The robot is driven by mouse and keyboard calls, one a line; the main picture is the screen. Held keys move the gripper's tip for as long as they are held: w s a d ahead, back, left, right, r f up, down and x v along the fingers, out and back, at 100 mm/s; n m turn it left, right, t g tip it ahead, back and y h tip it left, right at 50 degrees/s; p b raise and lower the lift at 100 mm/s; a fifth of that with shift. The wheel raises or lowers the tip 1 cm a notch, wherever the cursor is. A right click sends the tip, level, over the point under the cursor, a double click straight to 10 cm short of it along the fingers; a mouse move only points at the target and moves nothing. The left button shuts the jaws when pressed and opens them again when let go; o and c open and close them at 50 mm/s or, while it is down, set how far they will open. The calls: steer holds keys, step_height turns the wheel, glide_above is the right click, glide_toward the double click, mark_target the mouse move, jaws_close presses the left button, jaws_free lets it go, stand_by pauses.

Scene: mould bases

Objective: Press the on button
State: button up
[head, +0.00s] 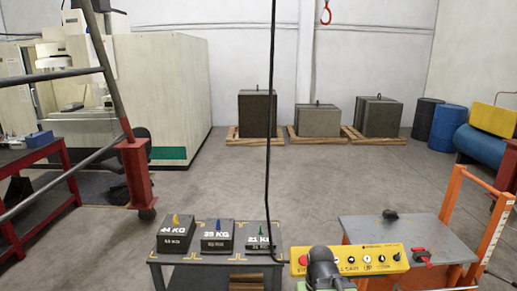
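A yellow control box (394,262) sits at the bottom right of the head view, at the front of a grey-topped cart. A red round button (303,260) is at its left end, and several small dark knobs and printed marks run along its face. Labels are too small to read, so I cannot tell which control is the on button. The dark rounded end of my arm, with my gripper (322,258), is in front of the box's left half and hides part of it. I cannot see its fingers clearly or whether it touches the box.
A low table (205,257) with several labelled dark weights stands left of the box. A black cable (270,120) hangs between them. The cart (410,232) has an orange frame (490,220) at its right. A red-footed post (138,175) stands left. The middle floor is clear.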

steer(key=shift+w, duration=0.1)
jaws_close()
stand_by(1.6)
